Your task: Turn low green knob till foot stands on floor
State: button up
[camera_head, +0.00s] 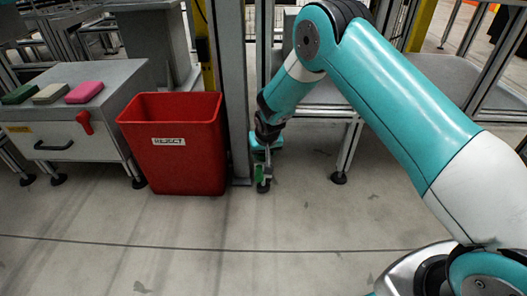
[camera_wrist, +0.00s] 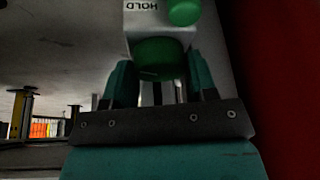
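My gripper (camera_head: 263,158) is low near the floor, just right of the red bin in the head view. A green knob (camera_wrist: 160,57) lies between my gripper's two teal fingers (camera_wrist: 161,75) in the wrist view. The fingers are close at both its sides. I cannot tell whether they press on it. A second round green knob (camera_wrist: 184,12) sits on a pale block (camera_wrist: 143,20) with an upside-down HOLD label. In the head view a green part (camera_head: 259,172) shows under my gripper, above a dark foot (camera_head: 263,187). Any gap between foot and floor is too small to tell.
The red REJECT bin (camera_head: 175,150) stands close left of my gripper; a red surface (camera_wrist: 285,80) fills the wrist view's right side. A grey post (camera_head: 234,90) rises beside it. A grey cabinet (camera_head: 65,140) is farther left. The front floor (camera_head: 200,250) is clear.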

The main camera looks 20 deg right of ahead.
jog(key=c, duration=0.4)
jog(key=shift+p, duration=0.35)
jog(key=shift+r+m+p, duration=0.15)
jog(key=shift+m+p, duration=0.45)
jog(key=shift+m, duration=0.1)
jog(key=shift+a+m+h+p, duration=0.1)
jog(key=shift+m+h+p, duration=0.6)
jog(key=shift+m+p, duration=0.35)
jog(key=shift+m+g+h+p, duration=0.6)
jog(key=shift+m+p, duration=0.1)
jog(key=shift+m, duration=1.55)
